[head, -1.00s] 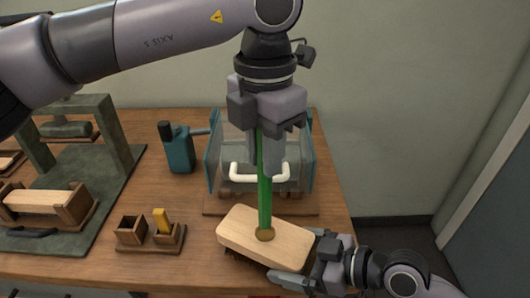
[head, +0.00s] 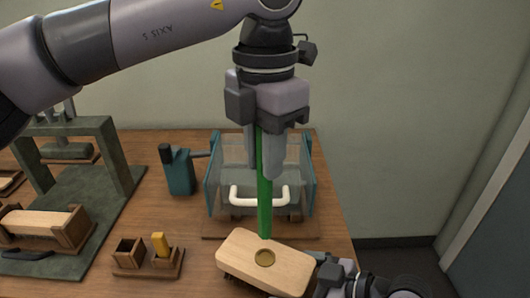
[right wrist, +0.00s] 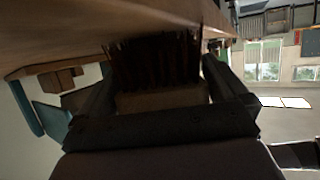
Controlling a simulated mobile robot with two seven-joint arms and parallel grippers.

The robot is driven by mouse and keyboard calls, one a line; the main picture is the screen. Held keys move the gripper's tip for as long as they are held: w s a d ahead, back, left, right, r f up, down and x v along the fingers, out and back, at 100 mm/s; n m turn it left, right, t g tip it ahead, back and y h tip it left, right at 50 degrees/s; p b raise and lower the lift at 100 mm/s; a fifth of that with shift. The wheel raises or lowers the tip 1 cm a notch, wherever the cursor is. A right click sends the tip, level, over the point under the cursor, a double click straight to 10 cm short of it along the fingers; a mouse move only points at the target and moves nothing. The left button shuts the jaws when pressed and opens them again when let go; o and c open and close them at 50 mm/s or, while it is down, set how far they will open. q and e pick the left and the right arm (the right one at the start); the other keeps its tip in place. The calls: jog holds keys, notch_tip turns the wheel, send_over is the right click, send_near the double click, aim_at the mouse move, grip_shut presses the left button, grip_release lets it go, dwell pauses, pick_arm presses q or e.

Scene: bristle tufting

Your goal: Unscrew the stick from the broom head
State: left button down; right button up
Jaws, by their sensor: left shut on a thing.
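The pale wooden broom head (head: 240,255) is at the front of the table in the head view, with a round brown hole in its top. The green stick (head: 264,190) hangs upright, its lower end apart from the head, just above and behind the hole in the picture. My left gripper (head: 264,165) is shut on the stick's upper part. My right gripper (head: 300,277) holds the right end of the broom head between its fingers. In the right wrist view, dark bristles (right wrist: 155,62) show between those fingers; the hole is hidden there.
Behind the stick stands a clear-sided box with a white handle (head: 260,197). A teal bottle-like tool (head: 180,172) stands left of it. Small wooden holders (head: 130,252), one with a yellow piece (head: 160,243), sit left of the broom head. A green-grey frame (head: 75,130) stands farther left.

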jog(key=shift+d, duration=0.1)
jog(key=b+v, duration=0.1)
jog(key=v, duration=1)
jog(key=shift+s+d+b, duration=0.25)
jog(key=shift+s+b, duration=0.1)
jog(key=shift+s, duration=0.05)
